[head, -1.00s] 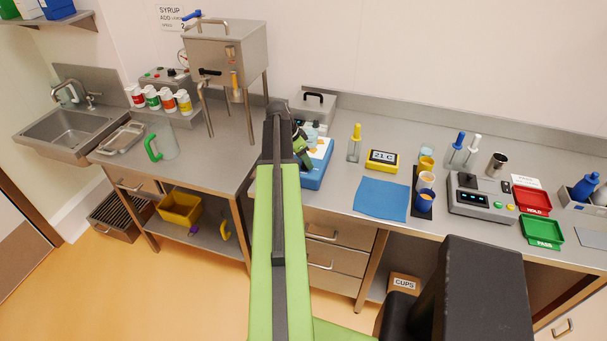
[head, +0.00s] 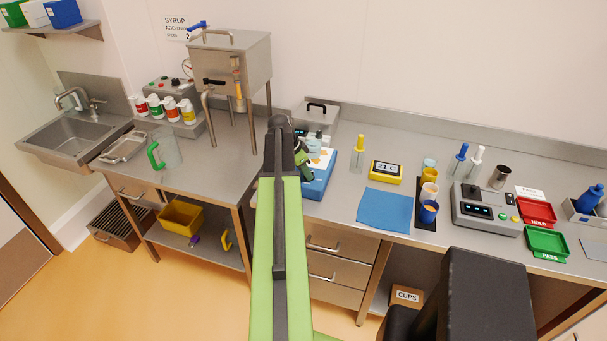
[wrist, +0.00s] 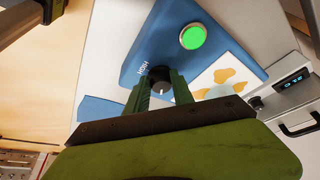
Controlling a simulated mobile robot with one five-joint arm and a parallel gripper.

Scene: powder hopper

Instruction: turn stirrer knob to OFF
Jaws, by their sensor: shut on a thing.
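The stirrer is a blue box (head: 318,183) on the counter, partly hidden behind my arm in the head view. In the wrist view its blue front panel (wrist: 205,22) shows a lit green button (wrist: 193,37) and a dark round knob (wrist: 160,84) with a pale mark. The letters "HIGH" stand beside the knob. My gripper (wrist: 158,90) has its two green fingers on either side of the knob, shut on it. Any OFF lettering is hidden or out of view. In the head view the fingers (head: 303,163) are mostly hidden by my arm.
A steel box with a small display (wrist: 291,79) stands close beside the stirrer.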

